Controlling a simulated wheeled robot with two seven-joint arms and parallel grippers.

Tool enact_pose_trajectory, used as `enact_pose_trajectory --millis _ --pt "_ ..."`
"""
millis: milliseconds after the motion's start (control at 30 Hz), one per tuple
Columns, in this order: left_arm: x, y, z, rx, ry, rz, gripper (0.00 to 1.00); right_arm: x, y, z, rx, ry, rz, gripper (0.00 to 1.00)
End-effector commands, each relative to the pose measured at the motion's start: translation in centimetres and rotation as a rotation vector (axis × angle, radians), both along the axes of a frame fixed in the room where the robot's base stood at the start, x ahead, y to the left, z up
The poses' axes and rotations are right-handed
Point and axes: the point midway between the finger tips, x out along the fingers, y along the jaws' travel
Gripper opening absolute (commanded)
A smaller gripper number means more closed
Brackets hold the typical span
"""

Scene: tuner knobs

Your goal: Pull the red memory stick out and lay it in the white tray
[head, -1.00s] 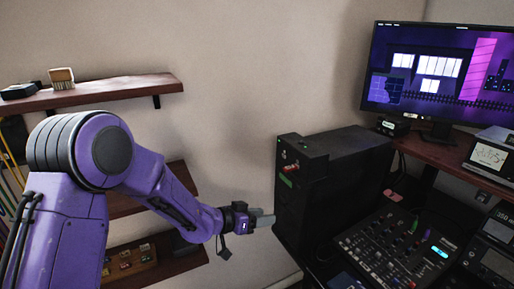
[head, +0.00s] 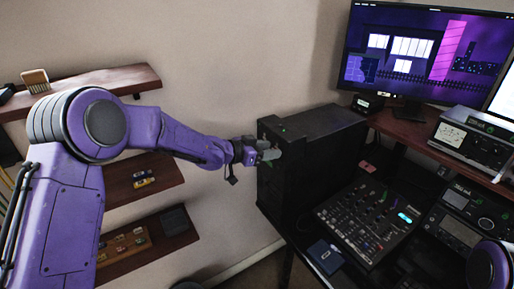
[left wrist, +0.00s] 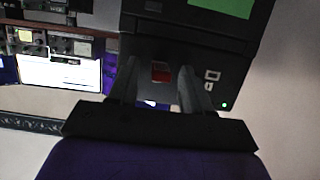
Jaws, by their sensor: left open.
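The red memory stick (left wrist: 160,72) shows in the left wrist view, at the front of the black computer case (head: 318,165). It lies between the two fingers of my left gripper (head: 270,156), which are open with a gap on each side. In the head view the gripper is at the upper front of the case, and its fingers hide the stick there. The gripper also shows in the left wrist view (left wrist: 158,84). I cannot make out a white tray in either view. My right gripper is not in view.
A mixer (head: 368,220) sits on the desk right of the case, with a monitor (head: 405,52) behind it. Wooden shelves (head: 140,178) hang on the left wall and hold small items. Part of my right arm shows at the lower right.

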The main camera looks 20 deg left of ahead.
Motion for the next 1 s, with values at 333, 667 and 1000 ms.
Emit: enact_pose_trajectory --millis 333,667,1000 --pt "0.1 -0.1 -0.1 0.000 0.000 0.000 0.20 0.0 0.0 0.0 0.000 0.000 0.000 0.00" --pt "0.0 0.0 0.0 0.000 0.000 0.000 0.00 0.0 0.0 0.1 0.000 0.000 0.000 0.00" --pt "-0.9 0.8 0.0 0.001 0.000 0.000 0.00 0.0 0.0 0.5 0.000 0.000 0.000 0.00"
